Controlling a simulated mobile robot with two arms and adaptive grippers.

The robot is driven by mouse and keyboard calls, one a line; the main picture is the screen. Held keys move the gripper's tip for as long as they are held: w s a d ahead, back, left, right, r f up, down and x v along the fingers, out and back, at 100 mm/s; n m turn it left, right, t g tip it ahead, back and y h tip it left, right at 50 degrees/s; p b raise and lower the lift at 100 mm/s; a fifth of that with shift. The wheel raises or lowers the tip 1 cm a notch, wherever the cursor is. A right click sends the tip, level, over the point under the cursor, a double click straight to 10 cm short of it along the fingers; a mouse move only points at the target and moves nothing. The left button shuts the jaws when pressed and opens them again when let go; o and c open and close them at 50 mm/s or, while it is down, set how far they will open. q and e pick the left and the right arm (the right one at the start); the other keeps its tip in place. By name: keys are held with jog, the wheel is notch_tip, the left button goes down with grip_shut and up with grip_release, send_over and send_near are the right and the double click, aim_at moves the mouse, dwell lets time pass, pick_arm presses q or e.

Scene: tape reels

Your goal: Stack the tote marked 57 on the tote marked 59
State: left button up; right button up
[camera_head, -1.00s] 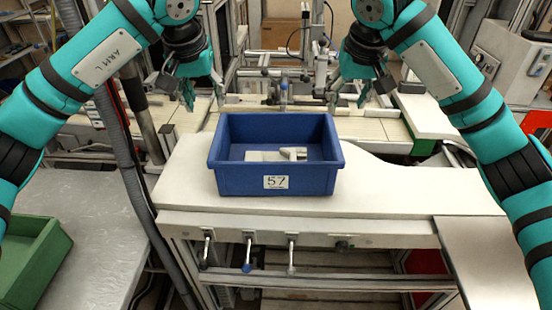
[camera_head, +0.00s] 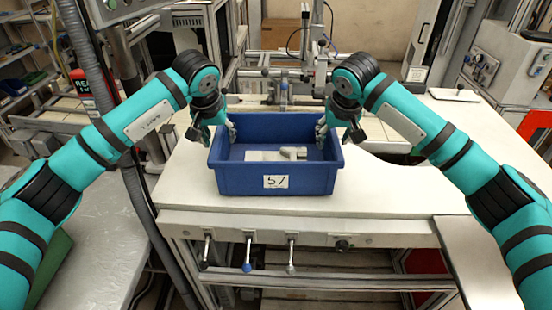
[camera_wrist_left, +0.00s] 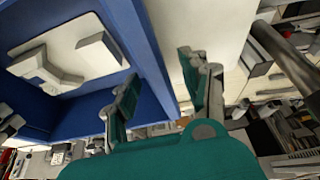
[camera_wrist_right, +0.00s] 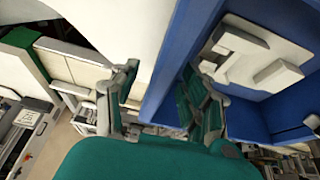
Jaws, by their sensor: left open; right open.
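The blue tote marked 57 (camera_head: 230,180) stands upright on the white worktop, with pale grey parts (camera_head: 278,154) inside. My left gripper (camera_head: 217,131) is open at the tote's left wall. In the left wrist view its fingers (camera_wrist_left: 160,85) straddle the blue wall, one on each side. My right gripper (camera_head: 338,133) is open at the right wall. In the right wrist view its fingers (camera_wrist_right: 157,98) also lie either side of the wall. A green tote (camera_head: 52,262) at the lower left is mostly hidden behind my left arm. No 59 marking shows.
The white worktop (camera_head: 400,190) is free to the right of the blue tote. A grey metal table (camera_head: 105,240) lies at the left, under the green tote. A dark upright post and hose (camera_head: 140,200) stand between the two surfaces. Machine frames fill the back.

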pick_arm(q)
jog(key=shift+c, duration=0.2)
pick_arm(e)
jog(key=shift+c, duration=0.2)
pick_arm(q)
grip_shut()
pick_arm(e)
grip_shut()
